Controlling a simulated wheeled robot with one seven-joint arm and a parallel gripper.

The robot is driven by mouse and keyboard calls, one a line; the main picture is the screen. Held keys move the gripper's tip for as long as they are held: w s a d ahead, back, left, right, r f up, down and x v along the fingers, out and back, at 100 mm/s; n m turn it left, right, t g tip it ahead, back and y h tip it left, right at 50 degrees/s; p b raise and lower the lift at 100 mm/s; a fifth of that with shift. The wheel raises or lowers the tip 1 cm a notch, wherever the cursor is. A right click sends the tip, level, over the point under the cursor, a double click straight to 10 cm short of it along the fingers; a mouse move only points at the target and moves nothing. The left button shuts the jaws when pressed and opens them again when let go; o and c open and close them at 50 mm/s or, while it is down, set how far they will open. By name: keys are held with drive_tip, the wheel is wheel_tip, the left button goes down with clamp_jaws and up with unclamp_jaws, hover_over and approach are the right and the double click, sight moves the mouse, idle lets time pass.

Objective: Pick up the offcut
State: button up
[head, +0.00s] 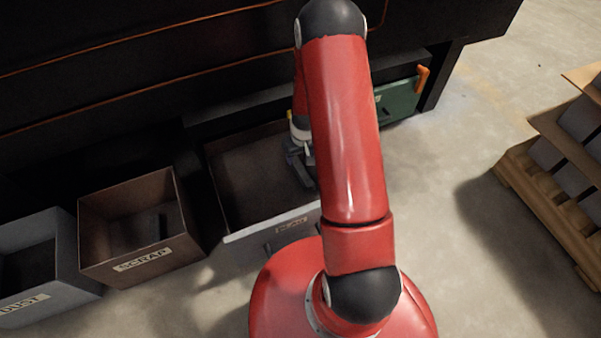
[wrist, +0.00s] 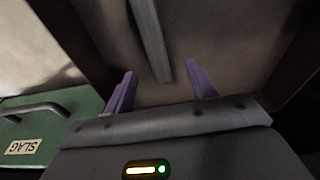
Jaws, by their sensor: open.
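A long narrow grey bar (wrist: 150,38), which looks like the offcut, lies on the brownish floor of an open tray in the wrist view. My gripper (wrist: 161,80) is open, with its two purple fingers apart. The near end of the bar appears between the fingertips in the picture; I cannot tell the height gap, and no finger is seen touching it. In the head view my gripper (head: 299,165) is inside the pulled-out tray (head: 240,236) near its right side, partly hidden by my red arm. The offcut cannot be made out there.
A brown SCRAP bin (head: 105,245) and a grey DUST bin (head: 70,262) stand left of the tray. A green SLAG container (wrist: 75,108) is beside the tray. A dark machine (head: 120,75) overhangs behind. A loaded wooden pallet (head: 535,205) stands right, with clear floor before it.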

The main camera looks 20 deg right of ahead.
sight(301, 169)
drive_tip(key=f, duration=0.3)
drive_tip(key=f+b, duration=0.1)
drive_tip(key=f, duration=0.5)
drive_tip(key=shift+w+d, duration=0.3)
drive_tip(key=shift+w, duration=0.1)
drive_tip(key=shift+r, duration=0.15)
clamp_jaws()
